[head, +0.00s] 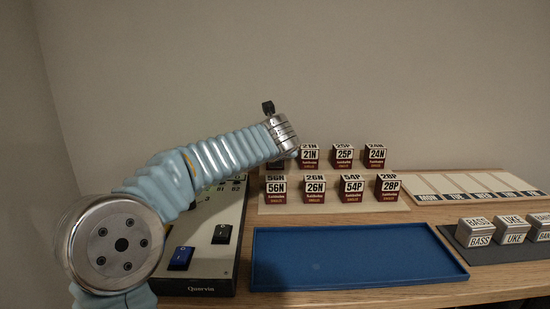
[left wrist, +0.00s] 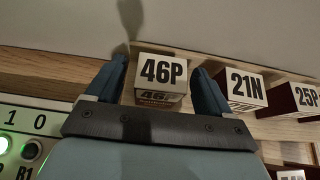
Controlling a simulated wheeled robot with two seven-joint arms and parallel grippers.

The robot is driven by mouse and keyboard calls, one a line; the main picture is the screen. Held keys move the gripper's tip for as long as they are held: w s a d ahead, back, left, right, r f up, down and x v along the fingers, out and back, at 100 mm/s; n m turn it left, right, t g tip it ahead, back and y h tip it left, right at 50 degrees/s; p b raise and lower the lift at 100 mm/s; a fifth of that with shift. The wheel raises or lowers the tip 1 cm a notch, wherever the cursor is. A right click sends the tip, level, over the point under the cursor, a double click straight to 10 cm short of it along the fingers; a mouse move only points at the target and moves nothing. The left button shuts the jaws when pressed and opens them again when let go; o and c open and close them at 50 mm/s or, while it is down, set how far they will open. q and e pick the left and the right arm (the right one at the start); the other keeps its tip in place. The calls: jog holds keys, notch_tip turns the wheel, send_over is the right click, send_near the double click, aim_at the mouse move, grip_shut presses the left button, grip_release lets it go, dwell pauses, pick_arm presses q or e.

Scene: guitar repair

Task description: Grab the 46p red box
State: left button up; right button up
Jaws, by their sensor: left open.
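The 46P box (left wrist: 161,72) shows in the left wrist view with a white face and black lettering; a reddish strip shows low on its near side. It stands at the left end of a row of boxes. My left gripper (left wrist: 158,67) is open, with one dark blue finger on each side of the box. I cannot tell whether the fingers touch it. In the head view my left arm reaches to the left end of the back row, and its wrist largely hides the 46P box and the fingers. My right gripper is in neither view.
The 21N box (left wrist: 243,88) is close to my right-hand finger. Several more red-and-white boxes, such as the 56N box (head: 276,188), stand on the stepped rack. A blue tray (head: 355,285) lies empty in front. A control panel (head: 213,270) is below my arm.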

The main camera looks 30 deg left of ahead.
pick_arm(q)
jog(key=shift+w+a+f, duration=0.15)
jog(key=shift+w+a, duration=0.05)
jog(key=shift+w, duration=0.1)
jog(key=c, duration=1.1)
